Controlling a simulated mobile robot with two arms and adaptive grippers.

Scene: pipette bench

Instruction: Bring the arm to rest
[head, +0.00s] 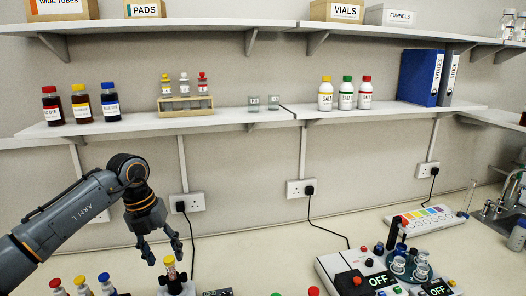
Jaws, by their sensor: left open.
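My left arm comes in from the left, and its gripper (163,256) points down with its fingers apart. A small vial with a yellow cap (169,261) stands upright in a dark holder (175,287) at the bottom edge. The cap shows between and just below the fingertips; I cannot tell whether they are around it or behind it. Nothing is seen gripped. My right gripper is not in view.
Capped bottles (82,285) stand at the bottom left. A white device with OFF displays (345,265) and a round rack of vials (410,262) are at the right. Shelves (230,118) with bottles run along the wall. The bench between is mostly clear.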

